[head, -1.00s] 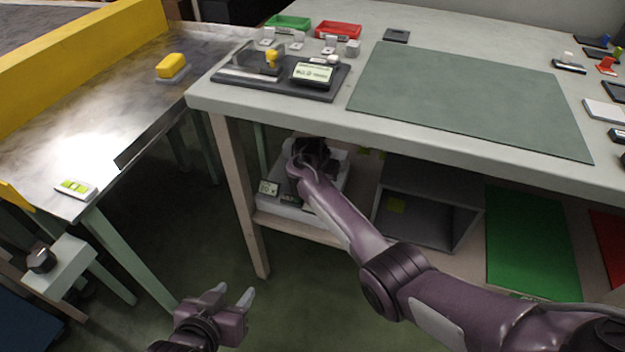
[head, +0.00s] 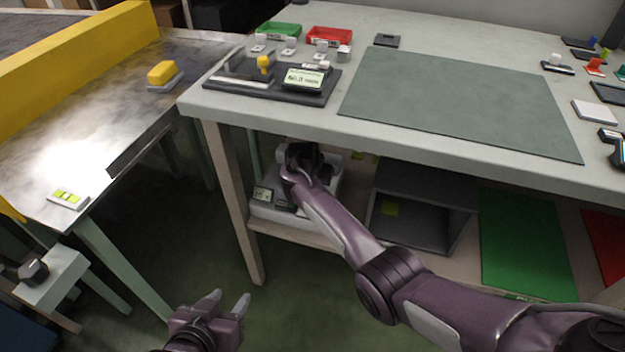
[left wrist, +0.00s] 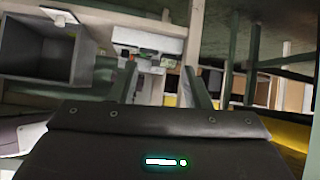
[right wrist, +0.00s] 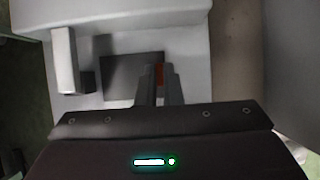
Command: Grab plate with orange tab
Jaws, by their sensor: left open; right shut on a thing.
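In the right wrist view, a dark flat plate (right wrist: 122,74) lies on a pale grey device (right wrist: 180,32). A small orange-red tab (right wrist: 159,74) shows between the fingertips of my right gripper (right wrist: 158,82), which is shut on it. In the head view, my right gripper (head: 303,160) reaches under the table to the white device (head: 280,212) on the lower shelf; the plate is hidden there. My left gripper (head: 229,302) is open and empty, low over the floor; its fingers also show in the left wrist view (left wrist: 164,85).
The tabletop (head: 350,128) is just above my right gripper. A grey open box (head: 425,205) stands right of the device, with a green panel (head: 525,240) beyond. A conveyor table (head: 90,130) stands at left. The floor between is free.

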